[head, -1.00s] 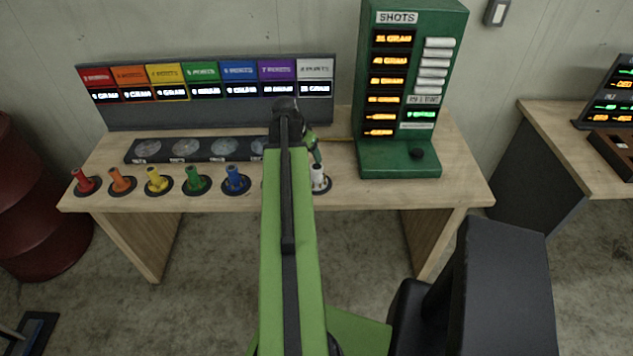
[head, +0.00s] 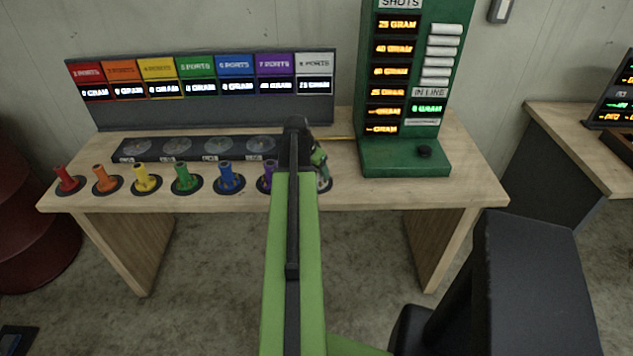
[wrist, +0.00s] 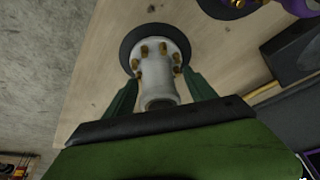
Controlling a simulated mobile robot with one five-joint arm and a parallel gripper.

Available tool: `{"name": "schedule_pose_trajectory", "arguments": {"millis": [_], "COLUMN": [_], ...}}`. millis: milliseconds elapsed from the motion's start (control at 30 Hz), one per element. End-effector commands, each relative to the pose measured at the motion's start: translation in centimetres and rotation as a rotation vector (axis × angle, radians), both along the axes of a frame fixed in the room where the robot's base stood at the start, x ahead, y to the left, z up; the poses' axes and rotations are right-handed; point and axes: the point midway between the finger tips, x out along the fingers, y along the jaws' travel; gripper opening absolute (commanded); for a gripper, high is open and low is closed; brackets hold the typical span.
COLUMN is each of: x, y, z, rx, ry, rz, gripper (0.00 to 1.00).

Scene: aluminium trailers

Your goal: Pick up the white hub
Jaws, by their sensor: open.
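The white hub (wrist: 158,62) stands on a round black base on the wooden table, with several brass ports around its body. In the wrist view it is between the two green fingers of my gripper (wrist: 160,92), which is open. One finger shows on each side of the hub, and contact cannot be made out. In the head view my gripper (head: 319,166) is at the right end of the hub row. There my arm and gripper hide most of the white hub.
A purple hub (head: 268,177) stands just left of my gripper, with blue, green, yellow, orange and red hubs further left. A green display tower (head: 405,155) stands to the right. A black tray (head: 195,148) lies behind the row.

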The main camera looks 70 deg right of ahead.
Motion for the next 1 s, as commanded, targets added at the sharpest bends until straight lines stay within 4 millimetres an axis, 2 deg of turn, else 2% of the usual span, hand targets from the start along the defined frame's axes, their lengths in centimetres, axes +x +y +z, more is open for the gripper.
{"name": "schedule_pose_trajectory", "arguments": {"millis": [167, 633, 1000], "x": [0.0, 0.07, 0.1], "y": [0.01, 0.03, 0.02], "z": [0.19, 0.18, 0.22], "rx": [0.0, 0.0, -0.001], "ry": [0.0, -0.001, 0.0], "rz": [0.0, 0.001, 0.002], "gripper": [0.63, 0.02, 0.0]}}
